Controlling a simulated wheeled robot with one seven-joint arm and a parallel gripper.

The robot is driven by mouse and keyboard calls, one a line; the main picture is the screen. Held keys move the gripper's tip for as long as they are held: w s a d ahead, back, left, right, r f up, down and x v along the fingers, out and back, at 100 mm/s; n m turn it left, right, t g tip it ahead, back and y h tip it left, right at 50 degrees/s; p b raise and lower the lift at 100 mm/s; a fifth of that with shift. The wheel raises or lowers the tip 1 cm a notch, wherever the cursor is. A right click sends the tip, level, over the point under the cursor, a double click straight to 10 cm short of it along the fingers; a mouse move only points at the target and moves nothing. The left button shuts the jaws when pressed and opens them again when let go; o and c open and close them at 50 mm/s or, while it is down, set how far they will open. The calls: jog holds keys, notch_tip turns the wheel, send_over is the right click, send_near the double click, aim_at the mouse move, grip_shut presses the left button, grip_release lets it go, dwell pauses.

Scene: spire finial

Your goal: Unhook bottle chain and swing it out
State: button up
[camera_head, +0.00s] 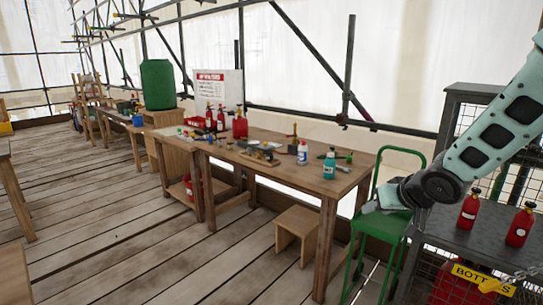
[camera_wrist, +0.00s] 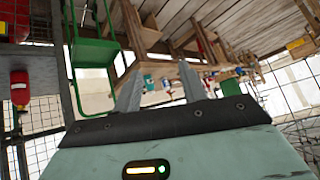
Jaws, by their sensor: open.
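A chain (camera_head: 525,272) shows at the bottom right edge of the head view, with a yellow piece (camera_head: 492,285) at its left end. It hangs by a dark mesh cage whose yellow sign (camera_head: 470,272) reads partly "BOTT...S". I cannot tell how the chain is hooked. My gripper (camera_head: 372,207) is over the green trolley, left of the cage and apart from the chain. In the wrist view my gripper (camera_wrist: 160,88) has its two fingers apart with nothing between them. The chain cannot be made out in the wrist view.
Red bottles (camera_head: 469,208) stand on the cage's grey shelf (camera_head: 450,232). A green trolley (camera_head: 384,226) stands between the cage and a wooden workbench (camera_head: 335,182) with bottles and tools. A wooden stool (camera_head: 297,230) is under the bench's front. The plank floor (camera_head: 130,230) at left is clear.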

jog(key=s+a+n+g, duration=0.2)
jog(key=s+a, duration=0.3)
jog(key=s, duration=0.5)
jog(key=s+a+n+g+h, duration=0.1)
jog(key=s+a+n+g, duration=0.1)
jog(key=s, duration=0.9)
jog(key=s+a+n+g, duration=0.3)
jog(key=s+a, duration=0.4)
jog(key=s, duration=0.3)
jog(key=shift+s+a+r+g+h, duration=0.2)
jog(key=shift+s+a+g+h, duration=0.15)
jog(key=shift+g, duration=0.25)
jog(key=shift+s, duration=0.65)
jog(key=c, duration=0.5)
jog(key=shift+s, duration=0.2)
grip_shut()
